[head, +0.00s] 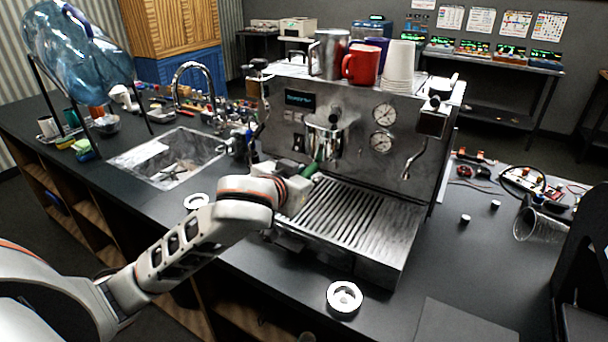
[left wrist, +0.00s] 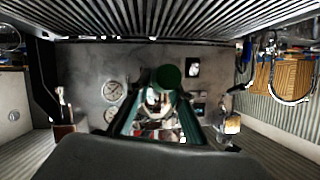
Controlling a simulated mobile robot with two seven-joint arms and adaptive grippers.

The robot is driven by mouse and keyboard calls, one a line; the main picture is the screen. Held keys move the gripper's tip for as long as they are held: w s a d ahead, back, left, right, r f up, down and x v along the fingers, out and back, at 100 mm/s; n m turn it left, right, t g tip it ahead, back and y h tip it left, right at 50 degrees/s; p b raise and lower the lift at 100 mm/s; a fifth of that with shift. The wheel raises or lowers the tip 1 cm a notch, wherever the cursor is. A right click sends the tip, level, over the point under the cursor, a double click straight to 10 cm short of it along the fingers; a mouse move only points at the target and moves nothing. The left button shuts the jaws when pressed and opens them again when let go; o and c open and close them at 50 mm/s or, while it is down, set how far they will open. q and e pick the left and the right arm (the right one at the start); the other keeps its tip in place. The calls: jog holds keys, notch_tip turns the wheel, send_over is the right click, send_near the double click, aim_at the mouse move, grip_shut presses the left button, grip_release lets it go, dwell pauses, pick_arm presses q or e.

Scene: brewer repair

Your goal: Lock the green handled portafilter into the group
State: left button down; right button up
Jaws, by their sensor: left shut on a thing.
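The espresso machine (head: 350,130) stands on the dark counter, with its chrome group (head: 326,132) at the front above the ribbed drip tray (head: 345,212). The green handle (head: 310,169) of the portafilter shows just below the group. My left gripper (head: 303,180) is shut on this handle in front of the machine, above the drip tray's left side. In the left wrist view the machine appears upside down, and the round green handle end (left wrist: 168,77) lies between the fingers. The portafilter's basket and its fit in the group are hard to make out. My right gripper is out of view.
A steel pitcher (head: 329,54), a red mug (head: 361,64) and stacked white cups (head: 398,68) stand on top of the machine. A steam wand (head: 415,155) hangs at its right. A white ring-shaped part (head: 344,297) lies in front. A sink (head: 168,157) is at left.

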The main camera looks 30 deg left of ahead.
aim_at(305, 173)
pick_arm(q)
jog(key=c, duration=1.7)
grip_release()
jog(key=shift+r, duration=0.2)
jog(key=shift+f, duration=0.1)
notch_tip(305, 173, up, 10)
